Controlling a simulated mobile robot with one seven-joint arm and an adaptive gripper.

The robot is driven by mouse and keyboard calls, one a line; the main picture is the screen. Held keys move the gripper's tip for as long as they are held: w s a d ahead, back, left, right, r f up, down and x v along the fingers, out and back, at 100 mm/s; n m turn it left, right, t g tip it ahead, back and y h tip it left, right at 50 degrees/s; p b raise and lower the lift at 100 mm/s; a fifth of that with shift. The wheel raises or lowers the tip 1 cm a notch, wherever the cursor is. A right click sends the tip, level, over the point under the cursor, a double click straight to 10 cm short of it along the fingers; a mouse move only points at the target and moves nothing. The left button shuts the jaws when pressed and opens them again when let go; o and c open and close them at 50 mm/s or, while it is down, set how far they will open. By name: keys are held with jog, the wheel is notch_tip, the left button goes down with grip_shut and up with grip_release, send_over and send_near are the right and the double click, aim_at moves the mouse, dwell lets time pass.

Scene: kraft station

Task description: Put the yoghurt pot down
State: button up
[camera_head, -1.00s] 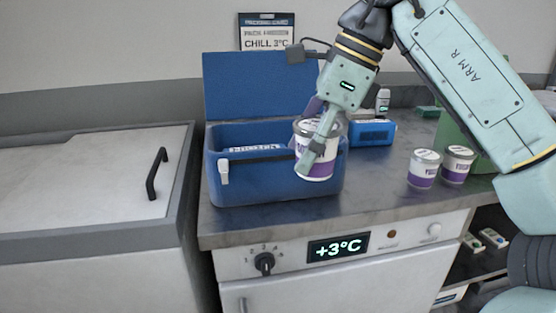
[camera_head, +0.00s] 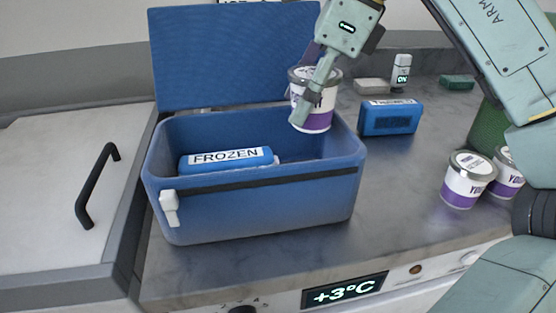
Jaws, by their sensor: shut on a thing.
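My gripper (camera_head: 312,97) is shut on a white and purple yoghurt pot (camera_head: 318,118) with a grey lid. The pot is upright. In the picture it overlaps the right back part of the open blue cool box (camera_head: 255,215); its height above the box floor is hard to tell. One finger hides part of the pot's label. Inside the box at the left lies a blue pack marked FROZEN (camera_head: 226,160).
The box's blue lid (camera_head: 235,60) stands open at the back. A blue labelled pack (camera_head: 390,117) and a small white device (camera_head: 401,70) are on the counter (camera_head: 400,210) behind. A chest with a black handle (camera_head: 97,187) is at the left.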

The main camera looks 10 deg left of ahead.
notch_tip(320, 180, down, 8)
jog(key=shift+f, duration=0.1)
jog(key=shift+s, duration=0.1)
dwell(0.3)
jog(key=shift+f+b, duration=0.45)
jog(key=shift+f, duration=0.15)
jog(key=o, duration=1.5)
jog(key=shift+c, duration=0.2)
jog(key=shift+r, duration=0.1)
